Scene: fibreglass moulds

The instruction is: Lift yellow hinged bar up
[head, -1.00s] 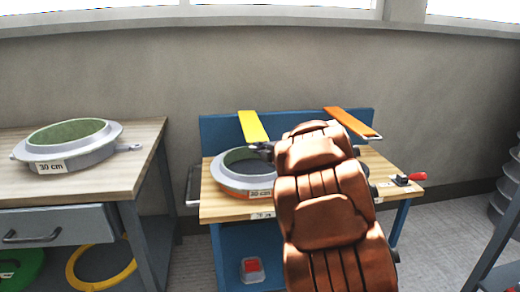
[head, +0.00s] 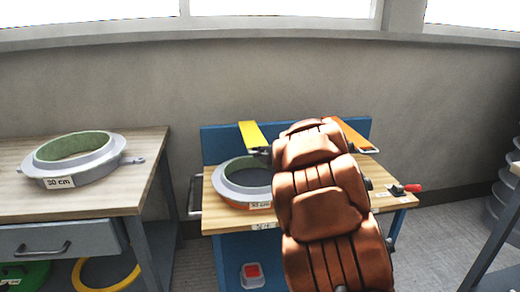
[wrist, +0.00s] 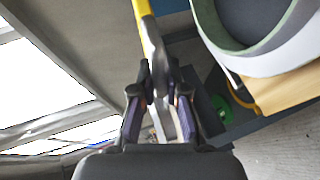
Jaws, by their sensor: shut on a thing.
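The yellow hinged bar (head: 251,135) is at the back of the blue workbench, its far end at the top of the blue back panel. It slants towards me over the grey ring mould (head: 232,190). In the wrist view the yellow part (wrist: 143,10) runs into a grey metal handle (wrist: 155,48), which reaches between my fingers. My gripper (head: 263,154) is at the bar's near end, above the mould. It also shows in the wrist view (wrist: 160,100), shut on the handle. My brown arm hides the bench's middle.
An orange bar (head: 350,134) with a metal handle is at the back right. A red-handled clamp (head: 407,189) sits on the right of the bench. A second ring mould (head: 75,162) stands on the left table (head: 150,150). A grey wall is close behind.

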